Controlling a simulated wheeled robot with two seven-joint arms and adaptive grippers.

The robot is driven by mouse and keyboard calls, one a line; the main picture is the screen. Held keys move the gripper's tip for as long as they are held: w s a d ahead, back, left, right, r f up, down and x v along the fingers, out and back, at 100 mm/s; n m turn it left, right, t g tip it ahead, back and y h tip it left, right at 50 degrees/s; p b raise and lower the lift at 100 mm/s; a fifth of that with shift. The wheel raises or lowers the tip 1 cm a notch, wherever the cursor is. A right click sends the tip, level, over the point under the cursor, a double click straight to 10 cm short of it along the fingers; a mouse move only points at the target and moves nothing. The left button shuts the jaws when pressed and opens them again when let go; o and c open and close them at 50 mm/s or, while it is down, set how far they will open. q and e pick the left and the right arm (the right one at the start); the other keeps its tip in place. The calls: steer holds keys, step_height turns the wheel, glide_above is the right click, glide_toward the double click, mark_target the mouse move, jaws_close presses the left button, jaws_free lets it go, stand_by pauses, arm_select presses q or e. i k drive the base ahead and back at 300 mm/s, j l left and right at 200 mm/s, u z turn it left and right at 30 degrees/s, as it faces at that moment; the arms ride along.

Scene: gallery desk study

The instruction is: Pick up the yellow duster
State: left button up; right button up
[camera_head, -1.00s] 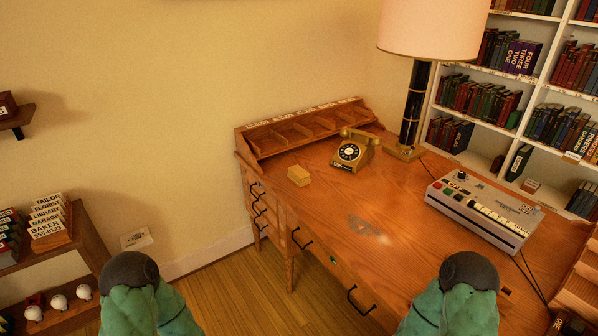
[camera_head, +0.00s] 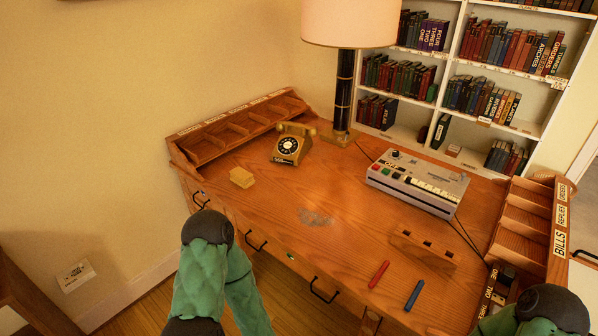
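The yellow duster (camera_head: 242,178) looks like a small folded yellow block. It lies flat on the left part of the wooden desk (camera_head: 335,185), in front of the pigeonhole rack and left of the telephone. Nothing touches it. My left arm, green with a dark joint, shows at the lower left, in front of the desk's front edge. My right arm shows at the bottom right corner. Neither gripper can be seen in the head view.
A telephone (camera_head: 291,144), a lamp (camera_head: 345,95) and a grey push-button machine (camera_head: 416,184) stand toward the back. A slotted wooden block (camera_head: 423,248), a red stick (camera_head: 379,274) and a blue stick (camera_head: 414,295) lie nearer the front right. The desk's middle is mostly clear.

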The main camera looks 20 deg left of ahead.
mark_target(240, 177)
steer(key=i+j+z, duration=0.1)
steer(key=j+z, duration=0.3)
steer(key=j, duration=0.4)
steer(key=j+z, duration=0.4)
steer(key=j, duration=0.35)
steer(key=k+j+z, duration=0.1)
steer(key=j+z, duration=0.3)
steer(key=j, duration=0.4)
